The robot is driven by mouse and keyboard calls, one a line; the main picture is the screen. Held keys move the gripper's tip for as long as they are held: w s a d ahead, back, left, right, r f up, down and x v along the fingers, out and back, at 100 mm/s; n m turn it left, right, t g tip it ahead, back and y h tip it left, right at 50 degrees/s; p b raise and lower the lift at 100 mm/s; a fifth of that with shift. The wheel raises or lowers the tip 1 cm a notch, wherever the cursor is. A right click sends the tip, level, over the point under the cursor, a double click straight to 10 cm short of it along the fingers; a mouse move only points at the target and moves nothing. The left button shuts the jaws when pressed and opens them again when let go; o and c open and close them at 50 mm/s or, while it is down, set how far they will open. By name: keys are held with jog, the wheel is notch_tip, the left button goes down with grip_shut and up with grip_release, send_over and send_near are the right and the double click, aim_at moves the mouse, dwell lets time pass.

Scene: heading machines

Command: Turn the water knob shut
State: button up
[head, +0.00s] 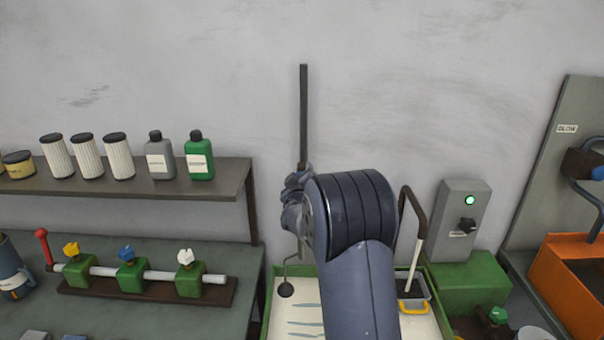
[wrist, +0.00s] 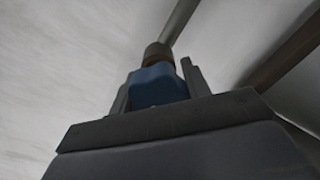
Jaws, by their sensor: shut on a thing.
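A blue knob (wrist: 158,86), which I take to be the water knob, sits between my gripper's jaws in the wrist view. My gripper (wrist: 157,88) is shut on it, one finger on each side. A brown collar (wrist: 157,55) and a grey pipe (wrist: 182,20) extend beyond the knob. In the head view my gripper (head: 301,172) is at the lower part of a thin upright pipe (head: 303,112) against the wall. My arm hides much of this area, and how far the knob is turned cannot be told.
At left are a shelf (head: 243,180) with filters and bottles, and a valve row (head: 213,279) with yellow, blue and white knobs. A green-rimmed tray (head: 268,315) lies below my arm. A grey switch box (head: 458,205) and an orange bin (head: 563,290) stand right.

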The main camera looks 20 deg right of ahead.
jog(key=shift+n, duration=0.6)
jog(key=o, duration=1)
jog(key=b+v, duration=0.3)
jog(key=v, duration=0.8)
jog(key=shift+w+d, duration=0.1)
jog(key=shift+w, duration=0.1)
